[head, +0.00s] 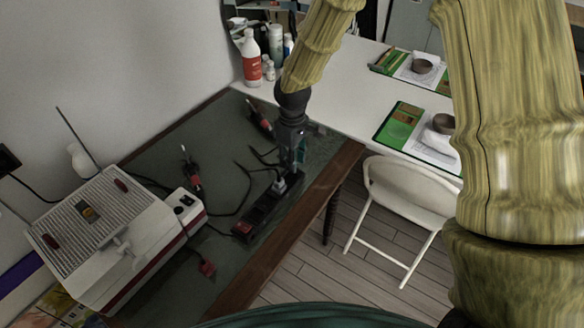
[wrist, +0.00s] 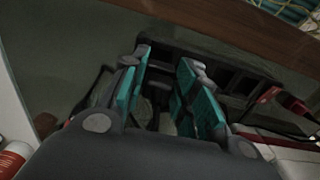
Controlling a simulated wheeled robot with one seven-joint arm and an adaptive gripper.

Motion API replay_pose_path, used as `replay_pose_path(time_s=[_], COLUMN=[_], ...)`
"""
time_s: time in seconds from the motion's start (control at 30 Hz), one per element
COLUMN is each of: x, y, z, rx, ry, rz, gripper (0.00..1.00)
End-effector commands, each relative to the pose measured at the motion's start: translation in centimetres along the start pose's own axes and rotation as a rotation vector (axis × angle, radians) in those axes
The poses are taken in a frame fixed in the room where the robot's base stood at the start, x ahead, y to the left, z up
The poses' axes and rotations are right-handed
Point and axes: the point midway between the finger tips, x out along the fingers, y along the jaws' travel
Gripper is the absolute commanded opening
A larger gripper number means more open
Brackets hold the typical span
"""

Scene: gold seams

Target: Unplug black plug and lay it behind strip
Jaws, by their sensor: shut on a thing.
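The black power strip (head: 262,212) lies along the table near its wooden front edge; its sockets also show in the wrist view (wrist: 222,74). My gripper (head: 290,168) points down over the strip's far end. In the wrist view its teal-padded fingers (wrist: 165,82) are shut on a dark thing, which I take to be the black plug (wrist: 161,98); the fingers hide much of it. I cannot tell whether it is still seated in a socket. A pale grey plug (head: 280,186) sits in the strip, just below my gripper in the head view.
Black cables (head: 243,185) loop behind the strip. Soldering tools (head: 190,170) lie farther back. A white chair (head: 405,195) stands at the right. Dark table top is bare between the cables.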

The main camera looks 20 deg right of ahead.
Motion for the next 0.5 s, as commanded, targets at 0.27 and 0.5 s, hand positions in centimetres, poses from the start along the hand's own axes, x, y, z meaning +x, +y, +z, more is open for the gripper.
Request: replay_pose_path(time_s=[0.27, 0.5], x=[-3.5, -5.0], y=[0.0, 0.0], z=[-0.1, 0.0], rx=[0.0, 0.0], ry=[0.002, 0.0], rz=[0.001, 0.0], gripper=[0.06, 0.06])
